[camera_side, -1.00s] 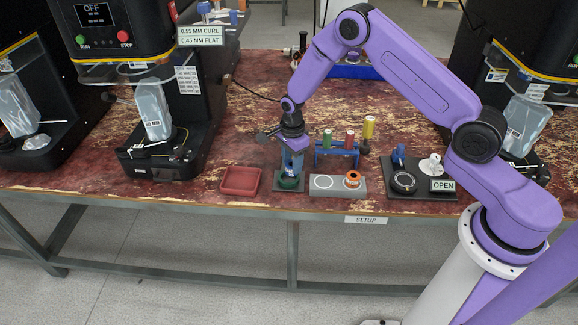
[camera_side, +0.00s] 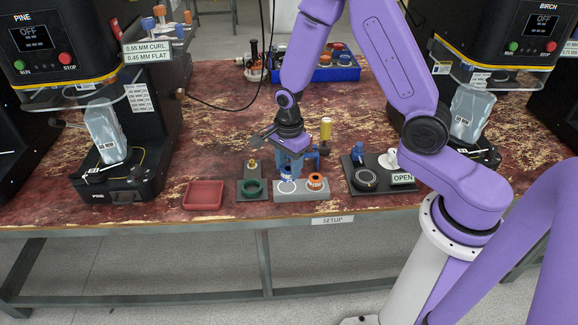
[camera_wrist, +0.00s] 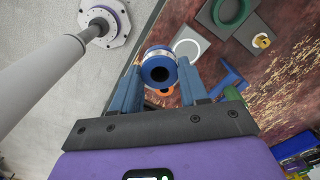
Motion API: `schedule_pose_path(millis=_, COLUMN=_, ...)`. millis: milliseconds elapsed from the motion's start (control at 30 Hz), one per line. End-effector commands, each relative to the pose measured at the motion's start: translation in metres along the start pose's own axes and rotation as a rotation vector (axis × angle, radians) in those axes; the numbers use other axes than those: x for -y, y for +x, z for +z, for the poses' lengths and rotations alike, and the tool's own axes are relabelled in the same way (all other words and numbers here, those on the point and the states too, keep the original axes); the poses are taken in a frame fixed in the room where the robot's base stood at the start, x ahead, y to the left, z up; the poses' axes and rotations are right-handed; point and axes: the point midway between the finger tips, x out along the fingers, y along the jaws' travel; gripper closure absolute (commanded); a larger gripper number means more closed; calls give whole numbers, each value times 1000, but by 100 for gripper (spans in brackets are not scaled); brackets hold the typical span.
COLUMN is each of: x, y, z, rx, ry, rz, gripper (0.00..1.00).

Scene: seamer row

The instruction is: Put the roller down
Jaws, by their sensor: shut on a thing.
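My gripper (camera_side: 289,170) is shut on a blue roller with a pale metallic rim; the roller shows end-on between the fingers in the wrist view (camera_wrist: 158,70). In the side view it is mostly hidden by the fingers, low over the left half of a grey plate (camera_side: 302,197). That half carries a white ring mark (camera_side: 287,187), also seen in the wrist view (camera_wrist: 190,48). I cannot tell whether the roller touches the plate. An orange roller (camera_side: 315,181) stands on the plate's right half.
A dark stand (camera_side: 252,198) with a green ring (camera_side: 252,187) and a brass post is just left. A red tray (camera_side: 203,195) lies further left. A black fixture plate (camera_side: 378,188) with an OPEN sign is right.

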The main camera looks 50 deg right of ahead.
Motion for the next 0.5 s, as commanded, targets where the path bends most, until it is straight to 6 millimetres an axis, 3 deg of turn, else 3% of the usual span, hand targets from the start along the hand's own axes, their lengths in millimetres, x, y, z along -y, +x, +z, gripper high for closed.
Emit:
schedule_pose_path(millis=167, x=-3, y=-9, z=-5, rx=0, ry=-180, rz=-1, gripper=97)
schedule_pose_path(millis=500, x=-11, y=-31, z=-16, rx=0, ry=-722, rz=-1, gripper=97)
